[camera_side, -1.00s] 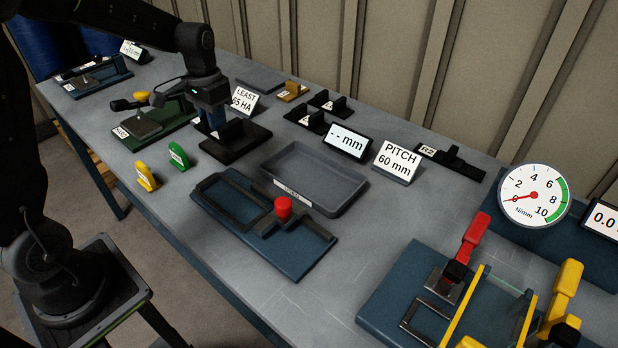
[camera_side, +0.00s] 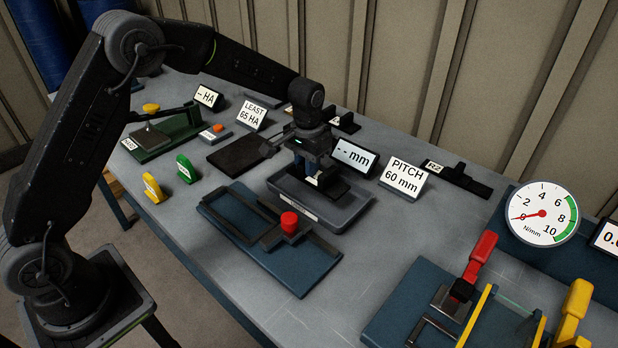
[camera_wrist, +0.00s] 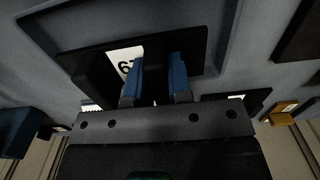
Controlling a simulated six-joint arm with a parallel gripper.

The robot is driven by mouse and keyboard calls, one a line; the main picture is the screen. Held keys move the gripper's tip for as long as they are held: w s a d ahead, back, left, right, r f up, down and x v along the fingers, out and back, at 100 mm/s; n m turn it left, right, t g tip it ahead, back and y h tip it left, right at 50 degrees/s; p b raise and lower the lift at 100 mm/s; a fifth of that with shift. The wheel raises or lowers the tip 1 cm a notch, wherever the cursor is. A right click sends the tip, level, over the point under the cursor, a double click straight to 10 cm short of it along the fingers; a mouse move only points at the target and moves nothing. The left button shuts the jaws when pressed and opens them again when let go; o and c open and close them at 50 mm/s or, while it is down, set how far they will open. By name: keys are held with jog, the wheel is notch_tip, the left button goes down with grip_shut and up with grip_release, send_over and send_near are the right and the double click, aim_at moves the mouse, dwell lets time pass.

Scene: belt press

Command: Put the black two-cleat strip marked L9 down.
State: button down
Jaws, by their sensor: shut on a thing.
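My gripper (camera_side: 318,178) is down at the grey tray (camera_side: 352,214), shut on the black strip (camera_side: 330,184). In the wrist view, the blue fingers (camera_wrist: 156,78) pinch a raised part of the black strip (camera_wrist: 190,40). Its white label (camera_wrist: 124,60) is upside down and partly covered by a finger, so it is only partly readable. The strip is inside the tray's outline. I cannot tell whether its base touches the tray floor.
A blue fixture with a red knob (camera_side: 289,222) stands in front of the tray. The "-- mm" display (camera_side: 354,157) and PITCH 60 mm sign (camera_side: 404,177) stand close behind. A bare black pad (camera_side: 238,153) lies left. Strip R2 (camera_side: 458,179) lies at the back right.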

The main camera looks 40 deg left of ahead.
aim_at(309, 189)
jog(key=shift+d+f, duration=0.15)
jog(key=shift+f, duration=1.95)
jog(key=shift+f, duration=0.15)
jog(key=c, duration=1.1)
grip_release()
jog(key=shift+o, duration=0.2)
notch_tip(309, 189, up, 12)
jog(key=shift+r, duration=0.25)
